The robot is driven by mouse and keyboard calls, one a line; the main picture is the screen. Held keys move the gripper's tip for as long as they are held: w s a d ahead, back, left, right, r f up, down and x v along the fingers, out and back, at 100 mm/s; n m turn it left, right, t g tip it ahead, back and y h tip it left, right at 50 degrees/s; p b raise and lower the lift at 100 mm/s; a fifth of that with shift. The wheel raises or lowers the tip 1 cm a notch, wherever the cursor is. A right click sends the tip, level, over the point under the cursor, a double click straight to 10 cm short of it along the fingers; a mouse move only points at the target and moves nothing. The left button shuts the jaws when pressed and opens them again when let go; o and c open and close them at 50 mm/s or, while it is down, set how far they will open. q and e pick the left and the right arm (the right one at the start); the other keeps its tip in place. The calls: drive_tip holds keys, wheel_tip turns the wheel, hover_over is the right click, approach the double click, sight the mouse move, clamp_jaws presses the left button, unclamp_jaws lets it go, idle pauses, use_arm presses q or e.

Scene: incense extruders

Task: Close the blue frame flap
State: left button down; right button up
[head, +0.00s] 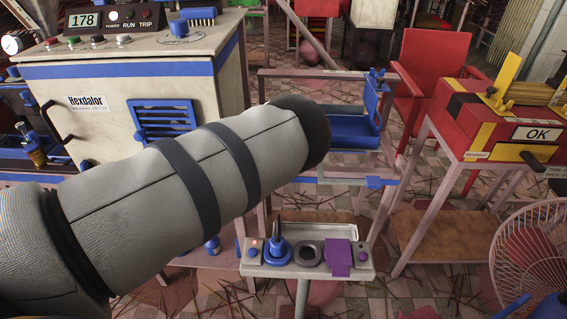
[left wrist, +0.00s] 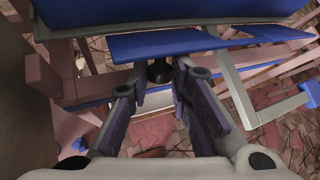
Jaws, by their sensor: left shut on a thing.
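In the left wrist view a flat blue panel (left wrist: 205,43), which looks like the blue frame flap, lies across the upper middle. A dark round knob (left wrist: 159,72) sits under it. My left gripper (left wrist: 161,74) is shut on this knob, one finger on each side. Another blue surface (left wrist: 150,12) is above the panel. In the head view, blue parts of the frame (head: 355,136) show just right of my left arm's dark end. My arm hides part of the frame there, and the left gripper is hidden too. My right gripper is in neither view.
A beige machine (head: 100,105) stands at the left behind my arm. A control panel (head: 305,257) on a post stands in front. A red chair (head: 433,75) and a red box (head: 490,120) on a stand are at the right.

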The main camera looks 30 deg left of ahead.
use_arm(q)
drive_tip(key=shift+w+a+r+g+h, duration=0.2)
drive_tip(key=shift+w+r+g+h, duration=0.1)
drive_tip(key=shift+r+g, duration=0.4)
drive_tip(key=g+h+b, duration=0.1)
drive_tip(key=b, duration=0.1)
drive_tip(key=w+r+n+g+b, duration=0.1)
drive_tip(key=g+b, duration=0.1)
drive_tip(key=a+g+h+b, duration=0.1)
drive_tip(key=g+b, duration=0.1)
drive_tip(key=shift+w+r+n+h, duration=0.15)
drive_tip(key=shift+n+h, duration=0.15)
drive_tip(key=shift+w+r+g+h+b, duration=0.2)
drive_tip(key=shift+r+g+h+b, duration=0.3)
drive_tip(key=shift+b, duration=0.35)
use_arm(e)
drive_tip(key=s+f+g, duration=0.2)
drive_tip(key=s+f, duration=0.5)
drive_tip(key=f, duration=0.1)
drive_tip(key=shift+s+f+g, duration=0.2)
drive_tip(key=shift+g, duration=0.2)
use_arm(q)
drive_tip(key=c, duration=1.5)
unclamp_jaws()
drive_tip(key=shift+r, duration=0.1)
wheel_tip(320, 180, up, 10)
